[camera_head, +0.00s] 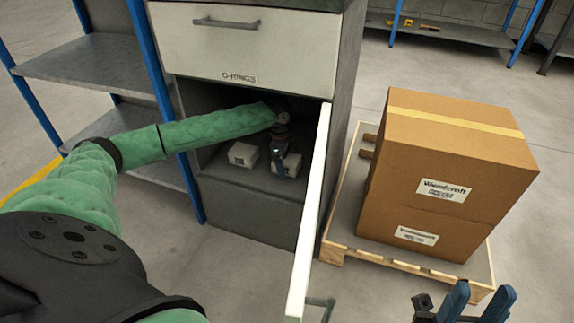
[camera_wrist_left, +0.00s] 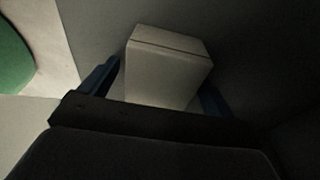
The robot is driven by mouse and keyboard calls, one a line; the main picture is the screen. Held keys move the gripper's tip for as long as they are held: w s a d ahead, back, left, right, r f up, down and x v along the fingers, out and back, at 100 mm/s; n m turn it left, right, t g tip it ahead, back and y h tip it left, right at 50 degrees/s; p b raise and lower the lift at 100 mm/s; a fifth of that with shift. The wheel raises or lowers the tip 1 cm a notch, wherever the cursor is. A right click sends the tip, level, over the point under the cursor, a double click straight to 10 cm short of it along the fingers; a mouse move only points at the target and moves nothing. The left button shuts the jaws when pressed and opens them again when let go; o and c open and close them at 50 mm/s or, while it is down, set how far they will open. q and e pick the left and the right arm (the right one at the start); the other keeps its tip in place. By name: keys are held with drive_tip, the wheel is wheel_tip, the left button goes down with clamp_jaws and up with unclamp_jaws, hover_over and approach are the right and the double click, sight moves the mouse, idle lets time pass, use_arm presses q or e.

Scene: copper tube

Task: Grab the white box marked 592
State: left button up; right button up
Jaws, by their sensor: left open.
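Two small white boxes stand inside the open lower compartment of the cabinet: a left box (camera_head: 243,154) and a right box (camera_head: 293,160). No number is readable on either. My left gripper (camera_head: 286,168) is inside the compartment at the right box and partly hides it. In the left wrist view, a white box (camera_wrist_left: 168,68) sits between the open fingers of my left gripper (camera_wrist_left: 160,88), with its lower part hidden by the gripper body. My right gripper (camera_head: 477,298) is at the bottom right of the head view, open and empty, far from the boxes.
The open cabinet door (camera_head: 311,215) stands just right of my left gripper. A closed drawer marked O-RINGS (camera_head: 245,50) is above. Cardboard boxes (camera_head: 445,165) stand on a pallet (camera_head: 345,225) to the right, and a shelf (camera_head: 90,65) stands left.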

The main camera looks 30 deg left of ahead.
use_arm(q)
drive_tip(key=shift+f+p, duration=0.25)
drive_tip(key=shift+p, duration=0.65)
idle(1.0)
drive_tip(key=c, duration=1.3)
